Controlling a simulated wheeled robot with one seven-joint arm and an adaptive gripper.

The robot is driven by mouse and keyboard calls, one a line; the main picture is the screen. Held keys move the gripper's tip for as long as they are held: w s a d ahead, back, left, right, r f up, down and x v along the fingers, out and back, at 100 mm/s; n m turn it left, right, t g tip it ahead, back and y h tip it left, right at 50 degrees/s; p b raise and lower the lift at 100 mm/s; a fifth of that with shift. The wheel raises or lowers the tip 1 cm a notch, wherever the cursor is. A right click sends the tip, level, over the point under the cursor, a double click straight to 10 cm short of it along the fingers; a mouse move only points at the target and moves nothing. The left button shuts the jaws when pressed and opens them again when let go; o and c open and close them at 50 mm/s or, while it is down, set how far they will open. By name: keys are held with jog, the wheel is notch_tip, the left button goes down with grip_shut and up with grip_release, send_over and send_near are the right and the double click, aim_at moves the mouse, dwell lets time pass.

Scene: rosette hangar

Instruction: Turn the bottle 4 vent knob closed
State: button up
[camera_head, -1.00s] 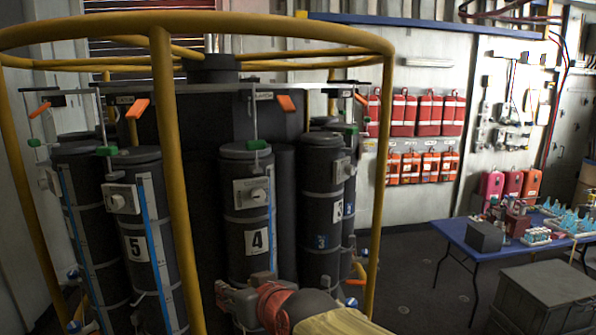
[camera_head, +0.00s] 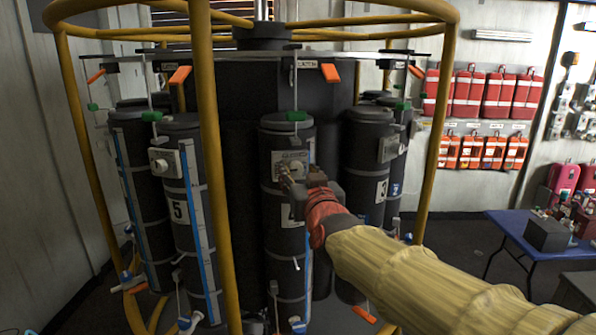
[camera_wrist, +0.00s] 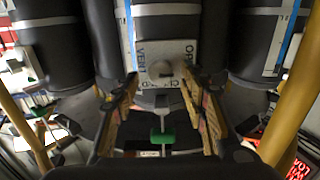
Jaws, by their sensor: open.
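Bottle 4 (camera_head: 286,228) is a dark upright cylinder in the middle of the head view, its number label partly hidden by my gripper. Its pale vent plate (camera_head: 281,158) is on the upper front. In the wrist view the plate (camera_wrist: 147,54) bears lettering including VENT, and the round grey vent knob (camera_wrist: 162,70) is at its centre. My gripper (camera_head: 287,173) is in front of the plate. In the wrist view its fingers (camera_wrist: 160,78) are apart, one on each side of the knob. I cannot tell whether either finger touches it.
Yellow cage posts (camera_head: 213,170) and a top ring stand around the bottles. Bottle 5 (camera_head: 184,240) is left and bottle 3 (camera_head: 366,160) right. A blue table (camera_head: 510,222) stands at the right.

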jog(key=shift+x, duration=0.9)
jog(key=shift+c, duration=1.2)
grip_shut()
